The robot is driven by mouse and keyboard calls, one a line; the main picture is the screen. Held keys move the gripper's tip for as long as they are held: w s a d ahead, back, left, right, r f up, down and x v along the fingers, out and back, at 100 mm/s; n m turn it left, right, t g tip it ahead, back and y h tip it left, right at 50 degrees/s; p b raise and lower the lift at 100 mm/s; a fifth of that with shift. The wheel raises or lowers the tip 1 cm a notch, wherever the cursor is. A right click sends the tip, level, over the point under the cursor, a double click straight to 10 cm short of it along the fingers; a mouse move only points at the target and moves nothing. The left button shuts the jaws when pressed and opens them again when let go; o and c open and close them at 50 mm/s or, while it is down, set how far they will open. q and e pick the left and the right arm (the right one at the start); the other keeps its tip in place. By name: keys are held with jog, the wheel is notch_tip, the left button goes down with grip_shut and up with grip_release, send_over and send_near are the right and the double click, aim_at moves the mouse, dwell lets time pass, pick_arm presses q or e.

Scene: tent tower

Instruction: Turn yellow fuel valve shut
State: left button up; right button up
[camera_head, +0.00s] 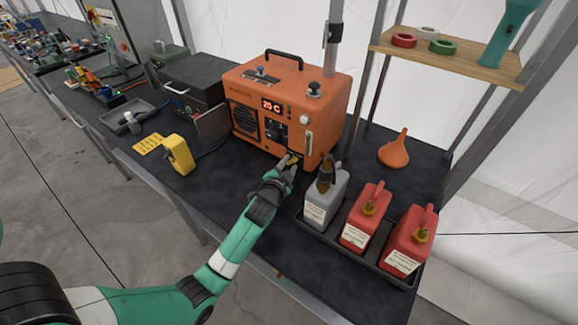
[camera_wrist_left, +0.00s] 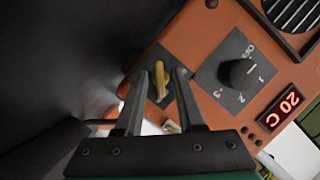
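The yellow fuel valve (camera_wrist_left: 160,80) is a small lever on a dark plate at the lower front of the orange heater (camera_head: 328,98). In the left wrist view the lever lies between the two fingers of my left gripper (camera_wrist_left: 160,74), roughly along them. A gap shows on each side, so the gripper looks open around the lever and not clamped on it. In the head view my left gripper (camera_head: 290,162) is at the heater's lower front and mostly hides the valve. My right gripper is in neither view.
A black dial (camera_wrist_left: 238,74) and a red 20 C display (camera_wrist_left: 291,100) are near the valve. A tray right of my gripper holds a grey can (camera_head: 322,207) and two red cans (camera_head: 362,220). A yellow device (camera_head: 178,153) and an orange funnel (camera_head: 395,152) stand on the bench.

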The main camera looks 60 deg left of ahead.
pick_arm(q)
grip_shut()
